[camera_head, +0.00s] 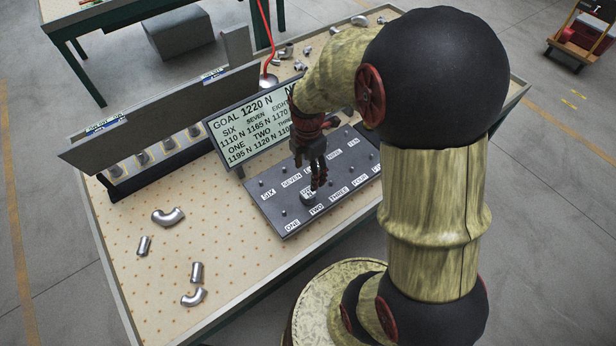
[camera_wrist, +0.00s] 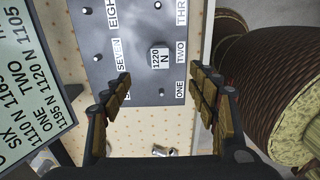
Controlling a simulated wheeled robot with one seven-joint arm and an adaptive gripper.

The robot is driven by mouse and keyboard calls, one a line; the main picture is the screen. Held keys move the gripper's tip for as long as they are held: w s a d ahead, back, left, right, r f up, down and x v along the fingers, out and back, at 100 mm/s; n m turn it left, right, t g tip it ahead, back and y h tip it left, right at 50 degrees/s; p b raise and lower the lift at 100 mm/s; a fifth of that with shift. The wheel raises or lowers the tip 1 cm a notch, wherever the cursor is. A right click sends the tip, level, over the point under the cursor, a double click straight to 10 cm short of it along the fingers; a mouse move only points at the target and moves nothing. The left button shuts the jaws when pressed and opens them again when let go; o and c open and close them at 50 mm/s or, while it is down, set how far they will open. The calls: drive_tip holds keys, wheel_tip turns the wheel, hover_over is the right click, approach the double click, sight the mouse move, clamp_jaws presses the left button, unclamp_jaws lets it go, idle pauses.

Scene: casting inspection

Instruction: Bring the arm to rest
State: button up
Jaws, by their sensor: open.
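My gripper (camera_head: 318,180) hangs from my arm over the dark grey panel (camera_head: 290,225) on the table. In the wrist view my gripper (camera_wrist: 163,88) has its two padded fingers spread, with nothing between them. The panel bears rows of small knobs and number-word labels. A small piece labelled 1220 N (camera_wrist: 160,60) is on the panel near the labels ONE and TWO, beyond the fingertips. My arm is bent and reaches out over the table.
A display board (camera_head: 250,128) reading GOAL 1220 N stands behind the panel. A long bin with a raised dark board (camera_head: 160,115) is at the left. Metal elbows (camera_head: 168,217) and short tubes (camera_head: 196,272) lie on the perforated table top (camera_head: 130,200).

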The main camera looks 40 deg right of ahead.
drive_tip(key=shift+r, duration=0.1)
idle(0.5)
drive_tip(key=s+a+r+m+t+b, duration=0.2)
drive_tip(key=s+a+r+m, duration=0.4)
drive_tip(key=r+m, duration=0.3)
drive_tip(key=s+a+r+m+t+b, duration=0.1)
drive_tip(key=s+a+r+m+t, duration=0.2)
drive_tip(key=s+a+r+m, duration=0.3)
wheel_tip(320, 180, up, 3)
drive_tip(key=m, duration=0.3)
drive_tip(key=shift+r+t+b, duration=0.2)
drive_tip(key=shift+t+b, duration=0.1)
drive_tip(key=shift+b, duration=0.1)
